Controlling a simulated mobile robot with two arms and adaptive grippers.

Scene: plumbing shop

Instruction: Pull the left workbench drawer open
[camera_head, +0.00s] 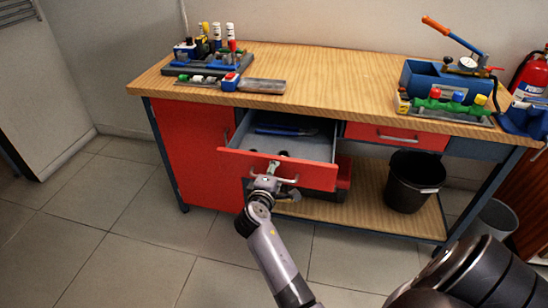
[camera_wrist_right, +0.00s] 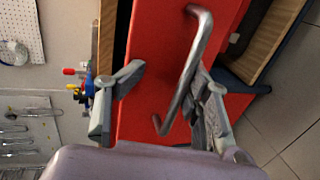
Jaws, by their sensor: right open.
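The left workbench drawer (camera_head: 235,168) has a red front and a grey inside, and it stands pulled out from under the wooden bench top. A blue-handled tool (camera_head: 285,130) lies in it. My right gripper (camera_head: 272,178) is at the drawer's front, at the metal handle. In the right wrist view the handle (camera_wrist_right: 188,72) runs between the two spread fingers of my open right gripper (camera_wrist_right: 168,100), against the red drawer front (camera_wrist_right: 150,45). I cannot tell whether a finger touches the handle. My left gripper does not show in either view.
The workbench top (camera_head: 330,80) carries a tool rack (camera_head: 210,62) at left and a blue pump (camera_head: 440,82) at right. A shut red drawer (camera_head: 400,138) is at right. A black bucket (camera_head: 412,182) stands on the lower shelf. The floor (camera_head: 110,240) at front left is clear.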

